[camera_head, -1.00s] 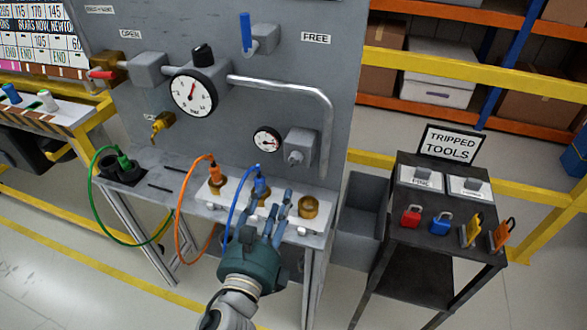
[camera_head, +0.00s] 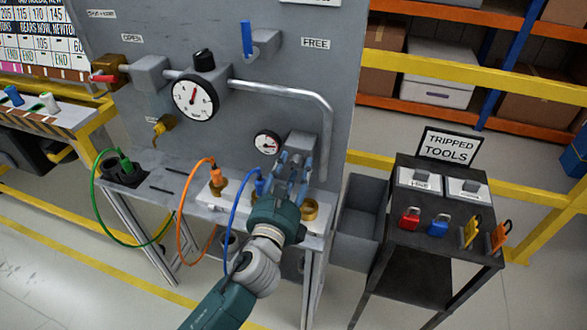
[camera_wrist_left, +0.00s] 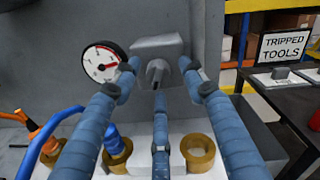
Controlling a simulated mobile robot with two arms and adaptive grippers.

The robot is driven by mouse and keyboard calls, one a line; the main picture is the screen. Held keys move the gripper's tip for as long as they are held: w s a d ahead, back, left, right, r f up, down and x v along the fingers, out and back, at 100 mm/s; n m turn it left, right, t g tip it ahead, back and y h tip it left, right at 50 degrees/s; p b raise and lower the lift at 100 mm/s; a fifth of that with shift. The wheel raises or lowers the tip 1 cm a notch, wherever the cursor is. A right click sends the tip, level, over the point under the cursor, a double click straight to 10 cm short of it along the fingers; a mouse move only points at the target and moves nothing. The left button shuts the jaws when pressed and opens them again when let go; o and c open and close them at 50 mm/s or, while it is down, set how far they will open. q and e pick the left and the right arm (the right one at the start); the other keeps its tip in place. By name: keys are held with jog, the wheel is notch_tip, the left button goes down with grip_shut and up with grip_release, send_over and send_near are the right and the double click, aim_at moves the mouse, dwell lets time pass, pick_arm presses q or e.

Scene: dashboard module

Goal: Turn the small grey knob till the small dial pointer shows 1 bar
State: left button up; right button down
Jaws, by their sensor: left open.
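The small grey knob (camera_wrist_left: 156,73) sticks out of a grey box (camera_wrist_left: 160,46) on the panel. In the left wrist view it lies between the fingertips of my left gripper (camera_wrist_left: 158,80), which is open around it; I cannot tell whether any finger touches it. The small dial (camera_wrist_left: 104,62) is left of the box, with a red pointer; its scale is too small to read. It also shows in the head view (camera_head: 267,143). In the head view my left gripper (camera_head: 293,165) is in front of the box and hides the knob. My right gripper is not in view.
Below the knob, a white block (camera_head: 205,200) carries brass fittings with orange and blue hoses (camera_head: 232,235). An empty brass ring (camera_head: 310,209) is close to my gripper. A pipe (camera_head: 325,120) runs right of the box. A black tool cart (camera_head: 435,260) stands at the right.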

pick_arm(q)
jog(key=shift+c, duration=0.3)
grip_shut()
jog(key=shift+f, duration=0.1)
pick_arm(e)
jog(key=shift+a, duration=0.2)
pick_arm(q)
jog(key=shift+s, duration=0.1)
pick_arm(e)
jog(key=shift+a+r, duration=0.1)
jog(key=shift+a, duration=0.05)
